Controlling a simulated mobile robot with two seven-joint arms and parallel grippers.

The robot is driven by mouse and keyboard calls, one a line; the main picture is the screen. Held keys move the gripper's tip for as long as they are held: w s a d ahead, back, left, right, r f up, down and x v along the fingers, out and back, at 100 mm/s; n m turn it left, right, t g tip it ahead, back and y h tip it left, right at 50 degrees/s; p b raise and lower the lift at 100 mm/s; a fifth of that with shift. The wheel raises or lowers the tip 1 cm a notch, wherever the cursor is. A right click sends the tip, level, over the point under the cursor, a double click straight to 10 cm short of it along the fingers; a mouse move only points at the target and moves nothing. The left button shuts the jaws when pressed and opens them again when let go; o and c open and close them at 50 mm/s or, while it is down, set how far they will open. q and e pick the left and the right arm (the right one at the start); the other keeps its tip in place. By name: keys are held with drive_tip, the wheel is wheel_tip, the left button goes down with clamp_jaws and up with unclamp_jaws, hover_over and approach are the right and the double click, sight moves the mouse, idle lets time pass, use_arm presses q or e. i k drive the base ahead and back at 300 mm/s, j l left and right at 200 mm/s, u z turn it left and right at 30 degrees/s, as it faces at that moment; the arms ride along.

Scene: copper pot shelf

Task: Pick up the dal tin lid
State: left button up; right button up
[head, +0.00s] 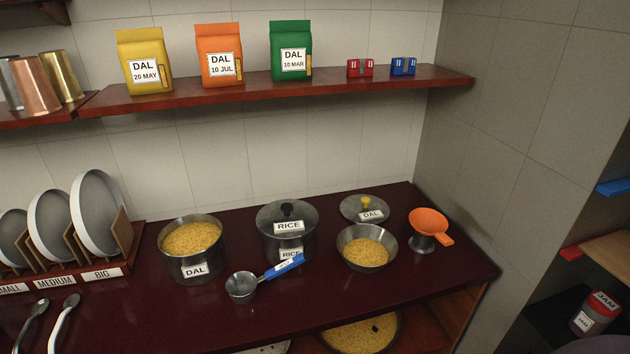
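The dal tin lid (365,208) is a round grey metal lid with a yellow knob and a white DAL label. It lies on the dark red counter behind a metal bowl of yellow dal (366,252). The dal tin (193,250), a metal pot labelled DAL, stands open to the left and is filled with yellow dal. Neither of my grippers shows in the head view.
The rice tin (287,235) with its lid on stands left of the dal lid. An orange funnel (430,224) sits on a metal cup to the right. A blue-handled scoop (262,280) lies in front. A shelf (270,92) with dal packets hangs above.

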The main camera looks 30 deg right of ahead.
sight(358, 209)
drive_tip(key=z, duration=1.35)
